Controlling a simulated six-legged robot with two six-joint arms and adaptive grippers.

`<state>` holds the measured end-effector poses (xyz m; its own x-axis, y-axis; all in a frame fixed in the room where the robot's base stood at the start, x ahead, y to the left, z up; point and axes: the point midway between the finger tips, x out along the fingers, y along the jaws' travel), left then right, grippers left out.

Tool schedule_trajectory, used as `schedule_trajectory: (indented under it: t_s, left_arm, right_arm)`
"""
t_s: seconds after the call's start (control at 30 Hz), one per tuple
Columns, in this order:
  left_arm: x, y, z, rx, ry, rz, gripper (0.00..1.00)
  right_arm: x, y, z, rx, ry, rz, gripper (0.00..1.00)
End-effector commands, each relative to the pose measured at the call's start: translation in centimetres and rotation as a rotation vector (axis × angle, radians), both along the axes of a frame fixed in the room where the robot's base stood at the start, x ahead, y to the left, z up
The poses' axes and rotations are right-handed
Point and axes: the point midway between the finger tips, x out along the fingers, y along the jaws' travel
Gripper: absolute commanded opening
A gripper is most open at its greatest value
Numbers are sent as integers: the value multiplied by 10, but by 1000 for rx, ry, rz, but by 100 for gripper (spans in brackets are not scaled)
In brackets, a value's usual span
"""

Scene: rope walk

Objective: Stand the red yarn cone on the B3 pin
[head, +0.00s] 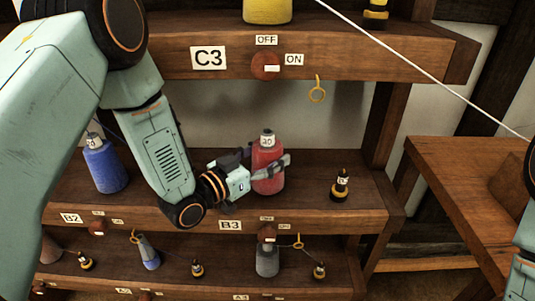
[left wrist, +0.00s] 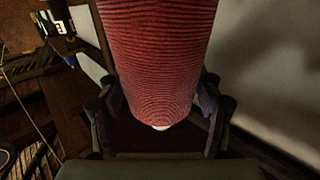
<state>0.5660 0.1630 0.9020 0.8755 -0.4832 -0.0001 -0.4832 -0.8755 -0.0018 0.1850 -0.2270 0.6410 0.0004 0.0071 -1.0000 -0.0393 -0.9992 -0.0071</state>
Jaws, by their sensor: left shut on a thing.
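The red yarn cone (head: 266,178) stands upright at the middle shelf, above the B3 label (head: 230,225). A white tag marked 30 is at its top. My left gripper (head: 279,166) reaches it from the left and is shut on its body. The cone fills the middle of the left wrist view (left wrist: 160,60), between the fingers (left wrist: 160,115). The B3 pin is not visible. I cannot tell whether the cone's base touches the shelf or sits over a pin. My right gripper is out of view.
A blue cone (head: 105,165) stands left on the same shelf, near the B2 label (head: 71,218). A small black-and-yellow spool (head: 340,185) stands to the right. A white cord (head: 440,86) crosses the upper right.

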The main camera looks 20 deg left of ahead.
Motion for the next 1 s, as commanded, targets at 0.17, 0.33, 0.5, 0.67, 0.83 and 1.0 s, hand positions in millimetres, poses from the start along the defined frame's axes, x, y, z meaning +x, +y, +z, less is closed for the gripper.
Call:
schedule_trajectory:
  t_s: [0.17,0.33,0.5,0.67,0.83,1.0]
  left_arm:
    - [0,0,4,0,-1,0,28]
    - [0,0,9,0,-1,0,28]
    - [0,0,14,0,-1,0,28]
    - [0,0,17,0,-1,0,28]
    - [0,0,17,0,-1,0,28]
    - [0,0,17,0,-1,0,28]
  right_arm:
    - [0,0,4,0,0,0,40]
    - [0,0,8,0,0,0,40]
    - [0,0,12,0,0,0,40]
    - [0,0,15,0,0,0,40]
    - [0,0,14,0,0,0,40]
    - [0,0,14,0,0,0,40]
